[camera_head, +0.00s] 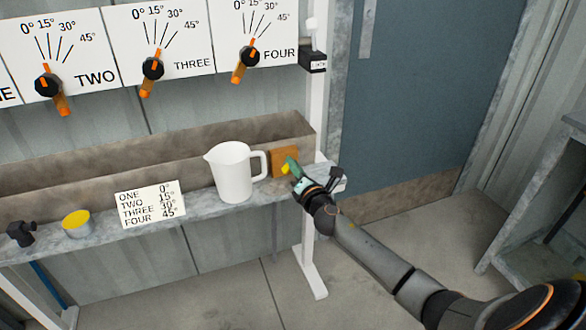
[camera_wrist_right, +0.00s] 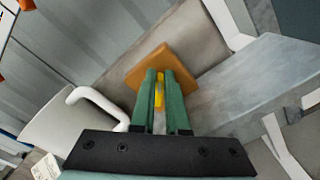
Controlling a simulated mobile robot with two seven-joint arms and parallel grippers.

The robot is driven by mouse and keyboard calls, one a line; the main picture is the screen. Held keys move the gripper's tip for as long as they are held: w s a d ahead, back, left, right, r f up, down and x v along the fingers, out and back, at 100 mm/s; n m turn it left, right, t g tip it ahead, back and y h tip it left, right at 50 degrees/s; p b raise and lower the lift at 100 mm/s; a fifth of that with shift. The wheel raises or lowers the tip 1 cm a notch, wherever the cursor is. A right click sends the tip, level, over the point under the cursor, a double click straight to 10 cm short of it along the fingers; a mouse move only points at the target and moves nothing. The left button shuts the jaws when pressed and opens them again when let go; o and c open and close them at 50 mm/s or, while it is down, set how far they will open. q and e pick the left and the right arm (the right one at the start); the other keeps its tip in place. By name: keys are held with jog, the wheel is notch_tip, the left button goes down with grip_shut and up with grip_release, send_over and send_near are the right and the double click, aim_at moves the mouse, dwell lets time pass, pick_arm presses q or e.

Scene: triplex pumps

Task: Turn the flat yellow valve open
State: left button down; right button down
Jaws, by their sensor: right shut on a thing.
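The flat yellow valve (camera_wrist_right: 159,90) shows as a thin yellow strip between the green fingers of my right gripper (camera_wrist_right: 166,80) in the right wrist view. Behind it is a square orange-brown plate (camera_wrist_right: 152,58). In the head view the right gripper (camera_head: 291,168) is at the plate (camera_head: 283,158), and a bit of the yellow valve (camera_head: 285,169) shows beside the fingers. The right gripper is shut on the valve. The fingers hide most of the valve, so its angle is hard to tell. My left gripper is in neither view.
A white jug (camera_head: 232,172) stands on the shelf (camera_head: 190,207) left of the valve, its handle close to my right gripper. A yellow-topped cup (camera_head: 76,223) and a label card (camera_head: 150,204) are farther left. Dials with orange pointers (camera_head: 250,57) hang above.

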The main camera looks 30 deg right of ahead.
jog(key=m, duration=0.3)
jog(key=m+b, duration=0.1)
jog(key=shift+d+f+m, duration=0.2)
jog(key=shift+f+m, duration=0.1)
jog(key=shift+m, duration=0.1)
jog(key=shift+f+m, duration=0.1)
jog(key=shift+m, duration=0.6)
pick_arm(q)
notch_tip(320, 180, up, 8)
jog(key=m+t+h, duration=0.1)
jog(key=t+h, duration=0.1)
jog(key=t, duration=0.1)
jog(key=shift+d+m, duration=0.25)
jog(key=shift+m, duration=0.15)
pick_arm(e)
jog(key=shift+d+f+m, duration=0.1)
jog(key=shift+f+m, duration=0.05)
jog(key=shift+m, duration=1.15)
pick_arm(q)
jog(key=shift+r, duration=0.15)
pick_arm(e)
jog(key=c, duration=0.9)
grip_release()
jog(key=shift+s, duration=0.1)
